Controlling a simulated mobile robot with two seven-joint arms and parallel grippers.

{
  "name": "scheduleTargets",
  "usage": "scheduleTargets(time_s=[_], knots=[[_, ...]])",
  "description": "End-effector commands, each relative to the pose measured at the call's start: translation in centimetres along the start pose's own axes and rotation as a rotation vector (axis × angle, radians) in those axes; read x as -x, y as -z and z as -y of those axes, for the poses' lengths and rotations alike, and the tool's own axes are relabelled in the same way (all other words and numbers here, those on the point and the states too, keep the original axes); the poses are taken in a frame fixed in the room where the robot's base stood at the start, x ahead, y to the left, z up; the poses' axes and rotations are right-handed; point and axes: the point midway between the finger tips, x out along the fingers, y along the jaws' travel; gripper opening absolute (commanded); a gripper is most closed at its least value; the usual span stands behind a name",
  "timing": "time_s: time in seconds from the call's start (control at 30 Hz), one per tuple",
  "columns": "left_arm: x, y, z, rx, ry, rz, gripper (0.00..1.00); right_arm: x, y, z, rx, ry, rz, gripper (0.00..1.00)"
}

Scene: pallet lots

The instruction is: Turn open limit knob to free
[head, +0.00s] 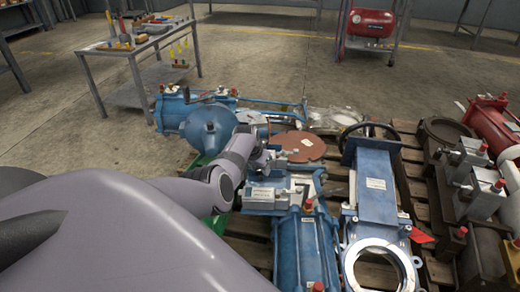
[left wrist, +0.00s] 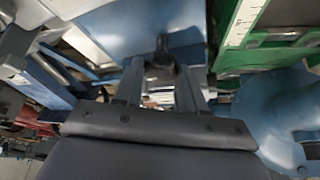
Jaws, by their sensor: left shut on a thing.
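My left arm reaches in from the left in the head view, and my left gripper (head: 272,160) is down among the blue valve actuators. In the left wrist view its two fingers (left wrist: 160,72) are close together around a small dark knob (left wrist: 162,53). The knob stands out from a blue actuator body (left wrist: 135,28). The gripper is shut on this knob. In the head view the knob is hidden by the gripper and arm. Any marking of the knob's position cannot be read. My right gripper is in neither view.
Blue actuators (head: 306,245), a gate valve with a handwheel (head: 376,195) and a brown round disc (head: 305,145) crowd the pallet. Red and grey units (head: 476,165) stand at right. A tool table (head: 130,48) is at back left, with open floor behind the pallet.

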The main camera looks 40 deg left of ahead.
Motion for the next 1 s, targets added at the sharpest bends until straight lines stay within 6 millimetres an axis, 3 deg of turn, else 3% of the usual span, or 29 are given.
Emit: scheduleTargets(time_s=[0.27, 0.7, 1.0], knots=[[0.0, 0.0, -0.1, 0.092, 0.050, 0.006, 0.10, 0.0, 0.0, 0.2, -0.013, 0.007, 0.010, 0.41], [-0.3, 0.1, -0.3, 0.423, 0.218, 0.019, 0.10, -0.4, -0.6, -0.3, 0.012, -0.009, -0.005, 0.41], [-0.2, 0.1, -0.4, 0.609, 0.311, 0.029, 0.10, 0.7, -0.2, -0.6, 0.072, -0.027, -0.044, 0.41]])
